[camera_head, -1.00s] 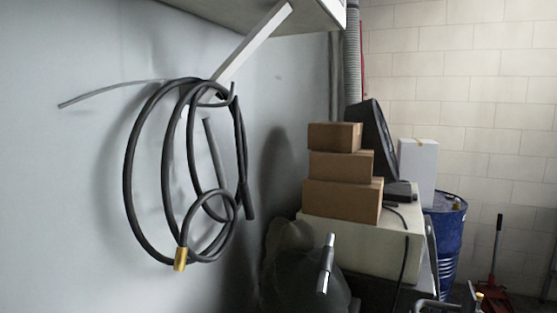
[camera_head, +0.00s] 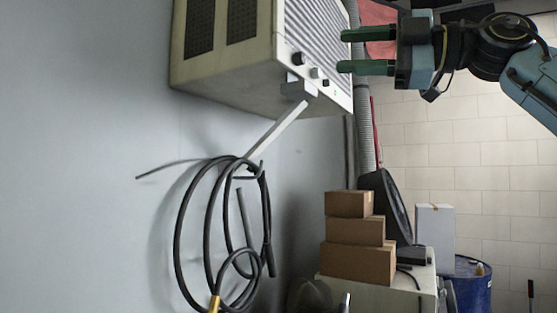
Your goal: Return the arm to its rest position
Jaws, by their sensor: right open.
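My right gripper (camera_head: 343,51) is at the upper right of the head view, its arm coming in from the right. Its two green fingers point left and are spread apart, with nothing between them. The fingertips appear in front of the right edge of a wall-mounted box unit (camera_head: 240,78) with knobs; whether they touch it I cannot tell. My left gripper is not in view.
Coiled black hoses (camera_head: 180,240) hang on the wall at the lower left. A slanted white bracket (camera_head: 275,133) runs below the box unit. Stacked cardboard boxes (camera_head: 358,263), a white box (camera_head: 434,232) and a blue barrel (camera_head: 472,290) stand at the lower right.

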